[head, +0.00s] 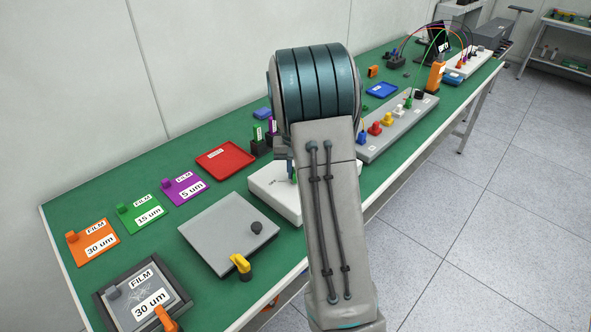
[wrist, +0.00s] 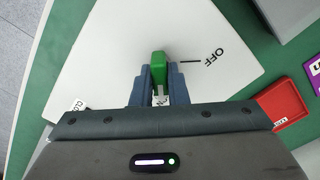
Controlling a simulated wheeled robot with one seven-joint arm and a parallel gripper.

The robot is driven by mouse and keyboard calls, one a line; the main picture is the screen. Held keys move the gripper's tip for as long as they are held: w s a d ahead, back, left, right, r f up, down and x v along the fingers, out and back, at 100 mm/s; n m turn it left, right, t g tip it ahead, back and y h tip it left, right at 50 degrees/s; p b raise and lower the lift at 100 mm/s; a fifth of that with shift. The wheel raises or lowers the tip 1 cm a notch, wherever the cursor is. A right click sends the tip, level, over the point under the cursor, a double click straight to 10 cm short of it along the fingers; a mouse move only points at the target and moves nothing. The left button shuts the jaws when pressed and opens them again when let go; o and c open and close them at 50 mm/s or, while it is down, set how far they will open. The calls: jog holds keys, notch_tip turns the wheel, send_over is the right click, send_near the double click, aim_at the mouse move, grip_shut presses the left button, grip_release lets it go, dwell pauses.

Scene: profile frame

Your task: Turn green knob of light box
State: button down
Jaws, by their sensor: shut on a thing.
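The light box (head: 265,188) is a flat white box on the green bench, partly hidden behind my arm in the head view. Its white top (wrist: 105,55) fills much of the wrist view. The green knob (wrist: 159,61) stands on this top, beside a short black line and the label OFF (wrist: 214,53). My gripper (wrist: 161,76) is over the box, its two blue-grey fingers shut on the green knob from both sides. The knob's far end shows beyond the fingertips, pointing up in the wrist picture. The arm hides most of the knob in the head view.
A red tray (head: 225,158) lies beside the box. A grey plate (head: 215,232) with black and yellow knobs is nearer the front left. Film cards (head: 140,212) lie at left. A grey strip (head: 400,125) with coloured knobs is at right.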

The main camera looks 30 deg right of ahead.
dwell(0.4)
jog(key=c, duration=1.4)
grip_release()
jog(key=shift+c, duration=0.2)
jog(key=shift+r, duration=0.1)
notch_tip(320, 180, up, 14)
jog(key=shift+f, duration=0.2)
jog(key=s+a+f+n+t, duration=0.1)
jog(key=s+a, duration=0.4)
jog(key=s, duration=0.3)
jog(key=s+a+n+t, duration=0.1)
jog(key=s+a+n, duration=0.1)
jog(key=s+a, duration=0.3)
jog(key=s+a+f+n, duration=0.1)
jog(key=s+a, duration=0.4)
jog(key=s, duration=0.7)
jog(key=shift+s+a+f+n+t, duration=0.2)
jog(key=shift+a+f+n+t, duration=0.1)
jog(key=shift+t, duration=0.1)
